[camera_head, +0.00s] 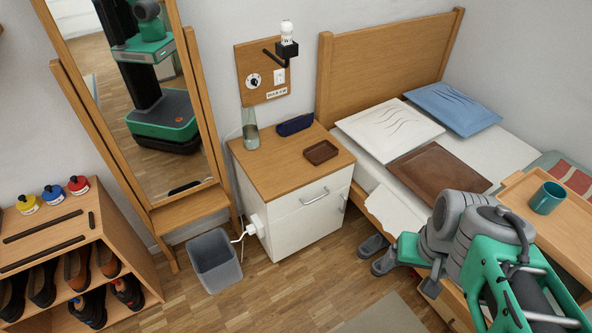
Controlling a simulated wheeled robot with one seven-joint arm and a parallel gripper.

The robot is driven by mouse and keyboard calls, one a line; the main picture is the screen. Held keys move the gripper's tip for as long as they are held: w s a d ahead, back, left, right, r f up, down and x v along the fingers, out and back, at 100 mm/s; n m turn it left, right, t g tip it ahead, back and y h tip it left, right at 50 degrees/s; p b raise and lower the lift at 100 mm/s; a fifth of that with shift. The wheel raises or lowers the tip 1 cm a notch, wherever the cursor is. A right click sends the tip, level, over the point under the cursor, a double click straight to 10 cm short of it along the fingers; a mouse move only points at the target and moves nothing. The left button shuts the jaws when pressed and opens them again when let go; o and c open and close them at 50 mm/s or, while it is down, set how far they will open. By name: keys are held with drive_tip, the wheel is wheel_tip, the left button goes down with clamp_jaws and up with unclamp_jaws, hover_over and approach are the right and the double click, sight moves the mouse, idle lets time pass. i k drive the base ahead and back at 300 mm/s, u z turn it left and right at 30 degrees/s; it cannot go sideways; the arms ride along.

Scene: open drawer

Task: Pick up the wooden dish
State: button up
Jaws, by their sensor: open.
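The wooden dish (320,152) is a small, dark brown, square dish with a raised rim. It sits flat and looks empty on the wooden top of the bedside cabinet (271,171), near its front right corner. Nothing covers it. My arm, in green and grey, is folded at the lower right, in front of the bed and well apart from the dish. I cannot make out my gripper's fingers in this view.
A glass bottle (250,128) and a dark blue case (295,125) stand behind the dish. A lamp (287,45) hangs on the wall board above. The bed (338,75) is to the right, a grey bin (214,260) and mirror to the left. Slippers (385,262) lie on the floor.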

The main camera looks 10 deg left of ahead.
sight(320, 153)
drive_tip(key=u, duration=0.3)
drive_tip(key=k, duration=0.7)
drive_tip(key=z, duration=0.55)
drive_tip(key=i, duration=1.1)
drive_tip(key=u, duration=0.6)
drive_tip(key=i, duration=0.6)
drive_tip(key=u, duration=0.55)
